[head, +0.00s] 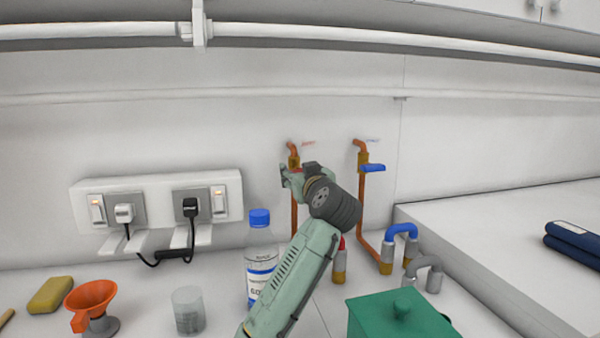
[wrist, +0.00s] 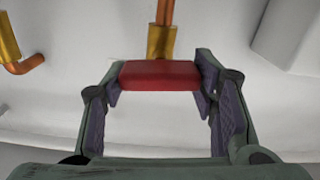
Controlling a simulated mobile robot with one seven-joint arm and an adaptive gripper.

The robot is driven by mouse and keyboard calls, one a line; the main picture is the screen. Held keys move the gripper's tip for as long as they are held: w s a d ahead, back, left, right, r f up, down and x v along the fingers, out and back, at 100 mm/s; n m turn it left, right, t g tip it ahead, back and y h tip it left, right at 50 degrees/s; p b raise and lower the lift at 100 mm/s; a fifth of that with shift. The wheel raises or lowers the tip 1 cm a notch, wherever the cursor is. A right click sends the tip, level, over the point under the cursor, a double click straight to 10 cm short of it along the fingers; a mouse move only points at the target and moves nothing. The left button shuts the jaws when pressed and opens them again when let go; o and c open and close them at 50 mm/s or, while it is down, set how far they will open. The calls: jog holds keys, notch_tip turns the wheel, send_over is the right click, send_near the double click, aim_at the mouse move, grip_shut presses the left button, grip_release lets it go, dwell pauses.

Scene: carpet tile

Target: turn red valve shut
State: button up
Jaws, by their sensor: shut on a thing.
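The red valve handle (wrist: 159,75) lies between the finger pads of my gripper (wrist: 158,90) in the wrist view, and the pads close on its two ends. Its brass body (wrist: 161,42) on a copper pipe shows behind it. In the head view my gripper (head: 291,176) is at the left copper pipe, below the brass fitting (head: 293,160). A small part of the red handle (head: 297,170) shows there, and my wrist hides much of the rest. The blue valve handle (head: 373,168) is on the right pipe, pointing sideways, apart from my gripper.
A blue-capped bottle (head: 260,262) stands left of my arm, near a beaker (head: 188,311) and an orange funnel (head: 91,300). A green lidded box (head: 398,317) is at the front right. Blue and grey bent taps (head: 401,232) stand behind it. A socket panel (head: 158,205) is on the wall.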

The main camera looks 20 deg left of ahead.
jog(key=shift+c, duration=1.3)
jog(key=shift+d+m+b, duration=0.2)
jog(key=shift+m+b, duration=0.1)
jog(key=shift+b, duration=0.25)
jog(key=shift+a+m+b, duration=0.1)
jog(key=shift+m+b, duration=0.3)
jog(key=shift+m, duration=0.1)
jog(key=o, duration=1.2)
jog(key=shift+c, duration=0.2)
jog(key=shift+a, duration=0.1)
jog(key=v, duration=1.2)
